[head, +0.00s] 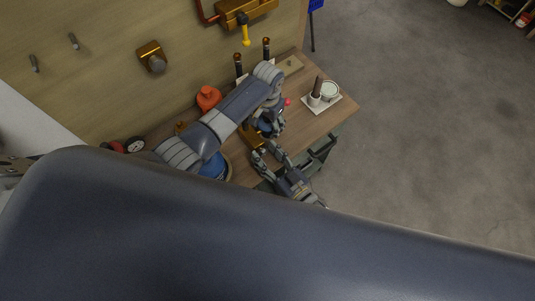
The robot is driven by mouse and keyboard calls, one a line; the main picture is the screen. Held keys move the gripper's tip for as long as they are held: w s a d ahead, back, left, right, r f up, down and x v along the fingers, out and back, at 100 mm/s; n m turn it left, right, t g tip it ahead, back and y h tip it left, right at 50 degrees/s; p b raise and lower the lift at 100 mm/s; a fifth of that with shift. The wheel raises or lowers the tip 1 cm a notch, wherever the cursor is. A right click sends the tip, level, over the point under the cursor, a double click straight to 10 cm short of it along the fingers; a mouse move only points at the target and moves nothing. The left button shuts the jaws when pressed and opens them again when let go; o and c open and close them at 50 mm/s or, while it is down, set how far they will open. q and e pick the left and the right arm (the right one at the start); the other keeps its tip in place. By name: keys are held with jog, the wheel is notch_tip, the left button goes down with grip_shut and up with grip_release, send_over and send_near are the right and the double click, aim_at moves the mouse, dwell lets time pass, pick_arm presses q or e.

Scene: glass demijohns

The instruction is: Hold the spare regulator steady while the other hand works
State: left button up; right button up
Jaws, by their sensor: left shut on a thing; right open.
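My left gripper (270,127) is over the workbench, pointing down, with its arm reaching across from the left. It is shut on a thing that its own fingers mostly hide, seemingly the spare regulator. A brass-coloured part (251,137) shows just left of the fingers; I cannot tell whether it belongs to the held thing. My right gripper (268,153) is open, just below and close to the left one, with its fingers toward the brass part. I cannot tell whether it touches anything.
The wooden bench (328,121) has a bare strip at right. A white tray (345,105) holds a pale tin (330,91) and a brush-like item. An orange-red bottle (208,98) stands behind my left arm.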

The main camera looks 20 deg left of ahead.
jog(key=v, duration=1.2)
pick_arm(q)
jog(key=o, duration=1.6)
